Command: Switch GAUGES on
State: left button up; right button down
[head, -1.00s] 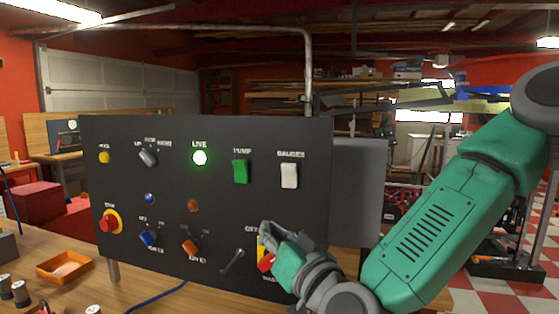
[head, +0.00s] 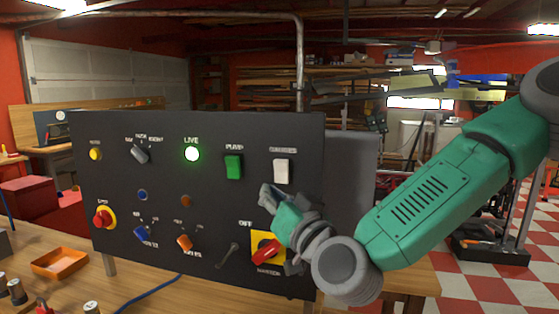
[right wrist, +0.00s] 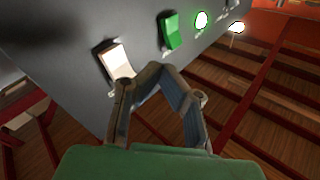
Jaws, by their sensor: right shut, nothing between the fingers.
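The white GAUGES rocker switch (head: 281,171) sits at the upper right of the dark panel (head: 120,185), under its label. In the right wrist view the white rocker (right wrist: 116,62) is just beyond my fingertips. My right gripper (head: 266,192) is shut and empty, in front of the panel just below and left of the GAUGES switch. It also shows in the right wrist view (right wrist: 160,70), with its fingertips together. I cannot tell if it touches the panel. My left gripper is not in view.
The green PUMP rocker (head: 233,167) is left of GAUGES, and the green LIVE lamp (head: 192,154) is lit. A red rotary handle on a yellow plate (head: 263,249) is below my gripper. An orange tray (head: 60,262) is on the bench.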

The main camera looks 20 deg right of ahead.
aim_at(276, 178)
jog(key=shift+w+d+r+p, duration=0.2)
jog(key=shift+w+d+r, duration=0.15)
jog(key=shift+w, duration=0.2)
jog(key=shift+w+d+r+p, duration=0.25)
jog(key=shift+w+d, duration=0.2)
jog(key=shift+w, duration=0.15)
jog(key=shift+w+d+r+p, duration=0.2)
jog(key=shift+w+d+r, duration=0.15)
jog(key=shift+w, duration=0.2)
jog(key=shift+w+d+r, duration=0.2)
jog(key=shift+w+r, duration=0.05)
dwell(0.3)
jog(key=shift+w+d+r, duration=0.2)
jog(key=shift+w+d, duration=0.05)
jog(key=shift+w, duration=0.1)
dwell(0.7)
jog(key=shift+s+a+f, duration=0.1)
jog(key=shift+s+a+f, duration=0.3)
jog(key=shift+s+a, duration=0.1)
jog(key=shift+s, duration=0.2)
dwell(0.3)
